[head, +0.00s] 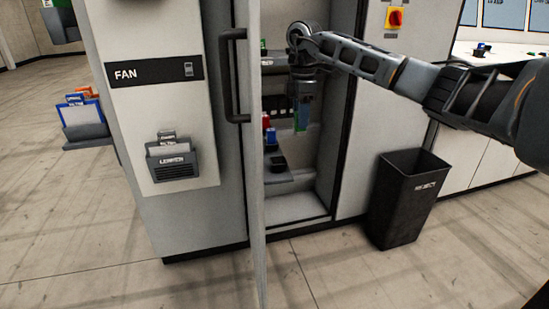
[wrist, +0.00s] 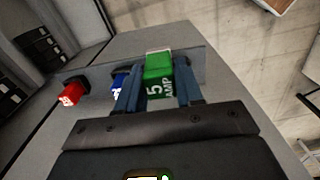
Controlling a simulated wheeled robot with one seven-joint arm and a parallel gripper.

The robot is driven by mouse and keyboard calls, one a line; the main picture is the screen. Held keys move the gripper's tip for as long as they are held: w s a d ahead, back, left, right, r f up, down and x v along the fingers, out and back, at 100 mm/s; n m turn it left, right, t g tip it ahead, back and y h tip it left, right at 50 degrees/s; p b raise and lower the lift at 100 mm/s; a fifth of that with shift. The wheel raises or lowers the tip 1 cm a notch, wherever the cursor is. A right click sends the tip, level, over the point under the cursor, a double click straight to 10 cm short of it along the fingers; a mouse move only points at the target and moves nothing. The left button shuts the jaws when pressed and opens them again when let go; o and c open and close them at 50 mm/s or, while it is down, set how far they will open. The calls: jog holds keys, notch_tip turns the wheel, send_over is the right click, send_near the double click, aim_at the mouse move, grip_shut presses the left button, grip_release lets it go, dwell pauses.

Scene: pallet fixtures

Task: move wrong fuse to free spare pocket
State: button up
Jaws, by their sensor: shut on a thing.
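My gripper (head: 302,122) reaches into the open cabinet from the upper right and points down. In the wrist view my gripper (wrist: 158,88) is shut on a green fuse marked 5 AMP (wrist: 159,66). A blue fuse (wrist: 118,82) sits just left of the held fuse. A red fuse (wrist: 69,94) sits farther left. In the head view the red fuse (head: 266,122) and blue fuse (head: 271,136) stand on a ledge inside the cabinet, left of my gripper. I cannot make out a free spare pocket clearly.
The open cabinet door (head: 250,180) with its handle (head: 229,75) stands left of the opening and hides part of the inside. A dark object (head: 277,164) sits on the lower shelf (head: 292,180). A black reject bin (head: 402,200) stands on the floor to the right.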

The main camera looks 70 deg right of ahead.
jog(key=w+a+f, duration=0.1)
jog(key=a, duration=0.1)
jog(key=w+a+f, duration=0.1)
jog(key=a+f, duration=0.1)
jog(key=w+a+f, duration=0.1)
jog(key=w+a, duration=0.1)
jog(key=shift+a+f, duration=0.2)
jog(key=shift+f, duration=2.05)
jog(key=shift+f, duration=0.15)
jog(key=o, duration=1.1)
notch_tip(320, 180, up, 12)
jog(key=shift+r, duration=0.15)
